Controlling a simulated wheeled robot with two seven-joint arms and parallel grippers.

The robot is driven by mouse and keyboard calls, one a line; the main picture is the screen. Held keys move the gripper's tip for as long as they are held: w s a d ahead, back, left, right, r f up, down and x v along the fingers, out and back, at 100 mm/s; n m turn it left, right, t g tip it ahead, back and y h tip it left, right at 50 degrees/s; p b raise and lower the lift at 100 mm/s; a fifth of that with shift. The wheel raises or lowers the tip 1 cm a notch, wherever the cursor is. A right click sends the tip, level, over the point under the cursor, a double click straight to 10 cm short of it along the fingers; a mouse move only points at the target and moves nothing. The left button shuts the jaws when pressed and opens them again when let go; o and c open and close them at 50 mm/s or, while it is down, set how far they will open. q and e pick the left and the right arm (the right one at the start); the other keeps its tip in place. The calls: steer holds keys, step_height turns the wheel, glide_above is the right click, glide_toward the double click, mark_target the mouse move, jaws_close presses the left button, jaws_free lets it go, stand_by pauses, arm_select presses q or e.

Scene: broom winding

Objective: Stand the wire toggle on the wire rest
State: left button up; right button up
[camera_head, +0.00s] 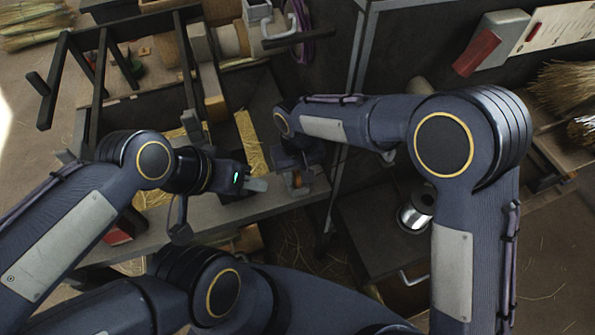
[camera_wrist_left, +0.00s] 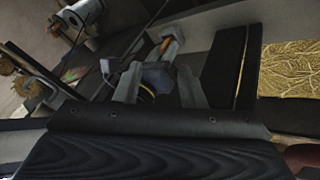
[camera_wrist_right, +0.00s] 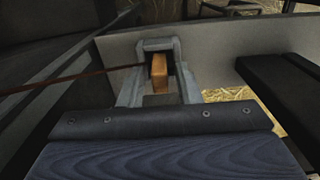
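The wire toggle, a small wooden block (camera_wrist_right: 160,74), sits between the fingers of my right gripper (camera_wrist_right: 159,60) in the right wrist view. A thin dark wire (camera_wrist_right: 85,76) runs to it from the left. In the head view the right gripper (camera_head: 298,180) holds the toggle (camera_head: 297,179) over the bench's front edge. My left gripper (camera_head: 258,185) is just left of it; in the left wrist view its fingers (camera_wrist_left: 160,86) stand apart with no held object visible. The right gripper and toggle (camera_wrist_left: 166,44) show beyond them. I cannot pick out the wire rest with certainty.
The grey bench (camera_head: 195,220) has yellow straw (camera_head: 250,140) lying on it. A dark wooden frame (camera_head: 100,80) stands at the back left. A shiny wire spool (camera_head: 412,218) sits on a dark cabinet (camera_head: 375,240) to the right. Bristle bundles (camera_head: 565,85) lie far right.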

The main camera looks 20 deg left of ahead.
steer(key=shift+o, duration=0.7)
steer(key=shift+r, duration=0.1)
step_height(320, 180, up, 8)
steer(key=shift+f, duration=0.15)
